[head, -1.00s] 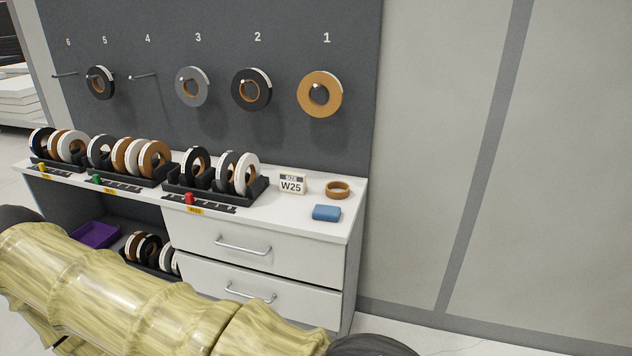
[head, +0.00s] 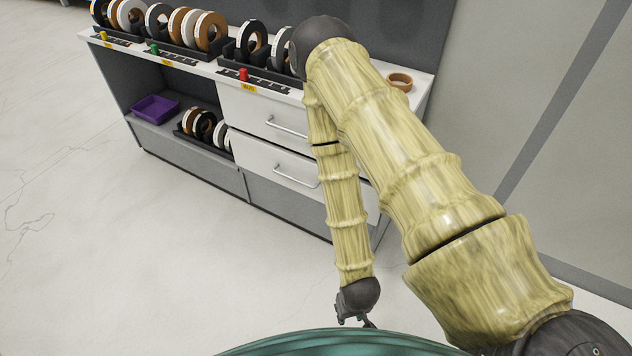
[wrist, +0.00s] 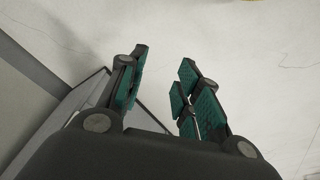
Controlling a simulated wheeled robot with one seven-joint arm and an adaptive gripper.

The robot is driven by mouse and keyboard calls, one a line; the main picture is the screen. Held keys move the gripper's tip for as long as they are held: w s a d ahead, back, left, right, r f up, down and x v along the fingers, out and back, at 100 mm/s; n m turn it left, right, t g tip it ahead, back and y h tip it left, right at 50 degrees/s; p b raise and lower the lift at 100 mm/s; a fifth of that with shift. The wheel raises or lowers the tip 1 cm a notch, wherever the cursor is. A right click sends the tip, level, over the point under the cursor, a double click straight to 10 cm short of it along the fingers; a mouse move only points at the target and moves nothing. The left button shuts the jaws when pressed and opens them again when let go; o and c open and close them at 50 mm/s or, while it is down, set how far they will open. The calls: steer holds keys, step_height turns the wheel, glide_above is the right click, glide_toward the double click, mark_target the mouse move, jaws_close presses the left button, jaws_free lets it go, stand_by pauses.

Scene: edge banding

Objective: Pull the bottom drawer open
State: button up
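The bottom drawer (head: 260,158) is a white front with a silver bar handle (head: 297,183), low in the cabinet in the head view. It appears closed. My forearm hides part of its right side. My gripper (head: 356,321) hangs low in front of the cabinet, apart from the drawer and its handle. In the wrist view, the green-padded fingers of my gripper (wrist: 163,62) are spread with an empty gap between them over the pale floor. The handle cannot be made out in the wrist view.
The top drawer (head: 248,108) is closed above it. The white cabinet top (head: 205,67) carries racks of banding rolls and a brown roll (head: 400,82). An open shelf at left holds a purple tray (head: 155,108) and more rolls. The floor (head: 130,240) in front is clear.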

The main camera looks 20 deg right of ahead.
steer(key=w+f+m+t+h+b, duration=0.3)
steer(key=w+f+b, duration=0.35)
steer(key=w, duration=0.75)
steer(key=m+t+h+b, duration=0.5)
steer(key=m+h+b, duration=0.4)
steer(key=m+b, duration=1.35)
glide_toward(299, 181)
steer(key=shift+m, duration=0.45)
steer(key=x, duration=0.3)
steer(key=b+x, duration=0.1)
steer(key=x, duration=0.6)
steer(key=shift+w+f+b, duration=0.3)
steer(key=shift+f+b, duration=0.05)
jaws_close()
